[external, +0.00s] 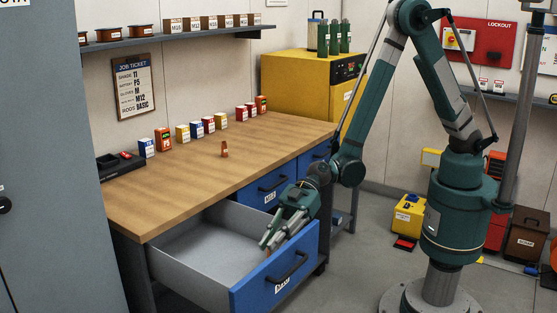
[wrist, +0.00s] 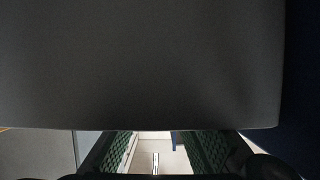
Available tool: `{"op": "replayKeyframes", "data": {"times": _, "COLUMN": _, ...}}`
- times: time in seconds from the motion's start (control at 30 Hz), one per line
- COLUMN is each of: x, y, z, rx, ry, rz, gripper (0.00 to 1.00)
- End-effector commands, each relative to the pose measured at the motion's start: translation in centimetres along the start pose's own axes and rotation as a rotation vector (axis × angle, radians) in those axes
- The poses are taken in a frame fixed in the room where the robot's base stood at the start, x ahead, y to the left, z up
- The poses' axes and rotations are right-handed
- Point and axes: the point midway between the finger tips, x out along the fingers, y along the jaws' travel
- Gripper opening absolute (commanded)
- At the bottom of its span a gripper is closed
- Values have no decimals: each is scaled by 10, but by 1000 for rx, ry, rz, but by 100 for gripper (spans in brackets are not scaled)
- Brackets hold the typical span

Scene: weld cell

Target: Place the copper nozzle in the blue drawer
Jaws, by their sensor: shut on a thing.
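The copper nozzle (external: 224,150) appears as a small copper-brown piece standing on the wooden workbench, near its middle. The blue drawer (external: 262,286) under the bench is pulled out, with its pale grey inside showing and a black handle (external: 288,268) on its front. My gripper (external: 268,245) is low over the drawer, its fingers angled down close to the front panel's top edge, well away from the nozzle. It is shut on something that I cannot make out. In the wrist view, the green finger pads (wrist: 155,155) stand apart, and a dark grey surface hides most of the picture.
Several small coloured boxes (external: 196,128) line the back of the bench (external: 185,180). A dark tray (external: 120,162) is at its left end. Two closed blue drawers (external: 262,190) are beside the open one. A yellow cabinet (external: 300,80) stands behind. The bench's front half is clear.

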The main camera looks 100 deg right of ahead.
Motion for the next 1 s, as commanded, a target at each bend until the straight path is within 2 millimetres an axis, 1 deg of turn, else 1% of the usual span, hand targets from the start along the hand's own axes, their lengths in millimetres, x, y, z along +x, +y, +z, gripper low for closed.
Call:
{"op": "replayKeyframes", "data": {"times": 0.03, "x": 1, "y": 0, "z": 4, "rx": -4, "ry": -3, "rz": 0, "gripper": 2}}
{"op": "replayKeyframes", "data": {"times": 0.13, "x": 0, "y": 0, "z": 5, "rx": -5, "ry": -4, "rz": 0, "gripper": 2}}
{"op": "replayKeyframes", "data": {"times": 0.17, "x": 0, "y": 0, "z": 5, "rx": -5, "ry": -4, "rz": 0, "gripper": 15}}
{"op": "replayKeyframes", "data": {"times": 0.27, "x": 0, "y": 0, "z": 6, "rx": -6, "ry": -5, "rz": -1, "gripper": 28}}
{"op": "replayKeyframes", "data": {"times": 0.67, "x": 0, "y": 0, "z": 7, "rx": -8, "ry": -7, "rz": -1, "gripper": 28}}
{"op": "replayKeyframes", "data": {"times": 0.83, "x": -3, "y": -1, "z": 1, "rx": -8, "ry": -7, "rz": -1, "gripper": 28}}
{"op": "replayKeyframes", "data": {"times": 0.97, "x": -6, "y": -1, "z": -7, "rx": -6, "ry": -6, "rz": -1, "gripper": 28}}
{"op": "replayKeyframes", "data": {"times": 1.0, "x": -13, "y": 0, "z": -6, "rx": -5, "ry": -5, "rz": 0, "gripper": 28}}
